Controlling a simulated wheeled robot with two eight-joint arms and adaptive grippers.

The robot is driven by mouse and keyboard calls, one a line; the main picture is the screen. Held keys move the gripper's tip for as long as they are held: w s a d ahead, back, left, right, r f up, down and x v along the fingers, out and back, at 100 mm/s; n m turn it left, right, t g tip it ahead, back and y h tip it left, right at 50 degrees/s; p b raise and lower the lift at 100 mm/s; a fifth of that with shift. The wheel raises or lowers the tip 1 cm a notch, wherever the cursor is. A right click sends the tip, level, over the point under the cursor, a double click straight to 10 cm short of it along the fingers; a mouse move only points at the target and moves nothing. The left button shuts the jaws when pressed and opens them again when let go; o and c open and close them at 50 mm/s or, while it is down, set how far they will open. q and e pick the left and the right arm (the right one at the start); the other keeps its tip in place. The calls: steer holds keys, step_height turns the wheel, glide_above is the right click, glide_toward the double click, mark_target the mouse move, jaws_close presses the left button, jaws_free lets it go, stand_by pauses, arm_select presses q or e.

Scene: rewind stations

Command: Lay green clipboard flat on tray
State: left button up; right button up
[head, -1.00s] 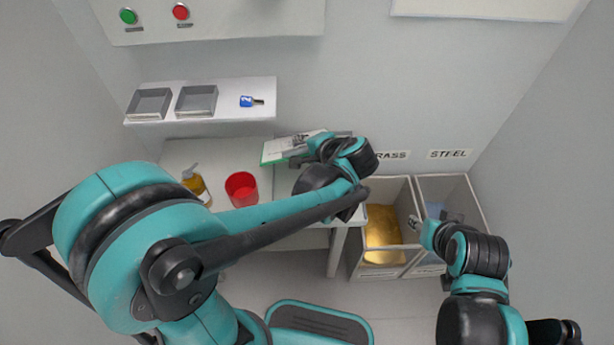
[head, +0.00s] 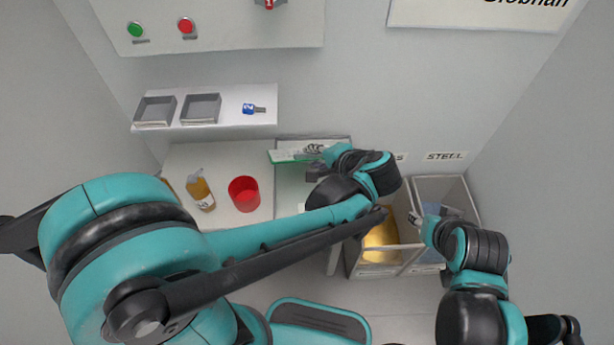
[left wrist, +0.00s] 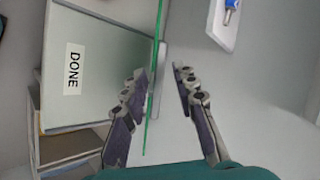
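The green clipboard (head: 288,157) is seen nearly edge-on in the head view, above the pale tray (head: 288,190). In the left wrist view the clipboard (left wrist: 156,30) is a thin green line with a grey clip, running between my fingers.
A red cup (head: 244,194) and an amber bottle (head: 200,191) stand on the table left of the tray. A wall shelf (head: 223,118) above holds two grey trays and a blue item (head: 253,108). Bins (head: 375,262) stand at the right, one holding yellow material.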

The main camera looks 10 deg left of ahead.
arm_select(q)
steer(key=shift+d, duration=0.1)
step_height(320, 180, up, 8)
steer(key=s+d+p, duration=0.1)
steer(key=p, duration=0.5)
steer(key=shift+s+d, duration=0.3)
steer(key=shift+d, duration=0.05)
steer(key=s+a+f+n+h+b, duration=0.6)
steer(key=s+a+f+n+h, duration=0.1)
steer(key=s+a+n, duration=0.1)
steer(key=shift+s+a+f+t+h+b, duration=0.3)
steer(key=shift+s+a+f+b, duration=0.1)
steer(key=shift+s+a, duration=0.5)
stand_by(1.3)
